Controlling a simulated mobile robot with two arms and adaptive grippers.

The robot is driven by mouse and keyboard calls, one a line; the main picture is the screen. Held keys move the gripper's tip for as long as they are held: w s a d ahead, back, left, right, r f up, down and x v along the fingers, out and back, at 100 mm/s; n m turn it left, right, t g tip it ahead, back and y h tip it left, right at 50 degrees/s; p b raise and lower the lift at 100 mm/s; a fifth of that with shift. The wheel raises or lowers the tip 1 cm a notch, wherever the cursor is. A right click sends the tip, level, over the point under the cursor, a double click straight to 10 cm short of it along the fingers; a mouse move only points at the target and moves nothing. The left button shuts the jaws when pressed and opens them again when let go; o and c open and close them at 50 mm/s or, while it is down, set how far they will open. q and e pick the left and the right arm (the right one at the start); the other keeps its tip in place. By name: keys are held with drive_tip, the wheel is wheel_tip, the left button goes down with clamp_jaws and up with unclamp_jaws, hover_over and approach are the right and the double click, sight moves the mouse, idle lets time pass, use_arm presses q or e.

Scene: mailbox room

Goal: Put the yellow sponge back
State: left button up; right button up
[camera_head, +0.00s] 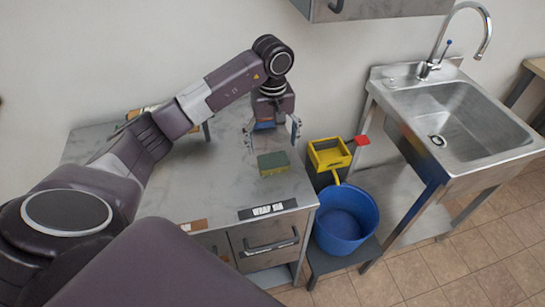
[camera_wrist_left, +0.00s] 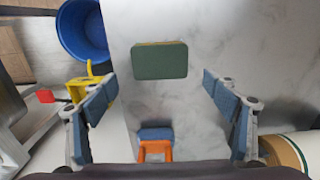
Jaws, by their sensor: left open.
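The sponge (camera_head: 273,163) lies flat on the grey counter (camera_head: 222,190), near its right edge. Its green scouring side faces up, and a thin yellow edge shows in the left wrist view (camera_wrist_left: 160,61). My left gripper (camera_head: 272,128) is above the counter, just behind the sponge in the head view. Its two fingers also show in the left wrist view (camera_wrist_left: 165,108), spread wide and empty, with the sponge beyond the tips and apart from them. My right gripper is not in view.
A blue bucket (camera_head: 345,218) and a yellow wringer-like container (camera_head: 329,155) stand right of the counter. A steel sink (camera_head: 462,120) is farther right. A small blue and orange object (camera_wrist_left: 155,145) lies on the counter, near the gripper. A roll (camera_wrist_left: 287,152) lies at the counter's back.

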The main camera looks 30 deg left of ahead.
sight(272, 157)
use_arm(q)
wheel_tip(272, 157, up, 6)
drive_tip(key=shift+f+b, duration=0.1)
drive_tip(key=shift+b, duration=0.4)
drive_tip(key=shift+s, duration=0.1)
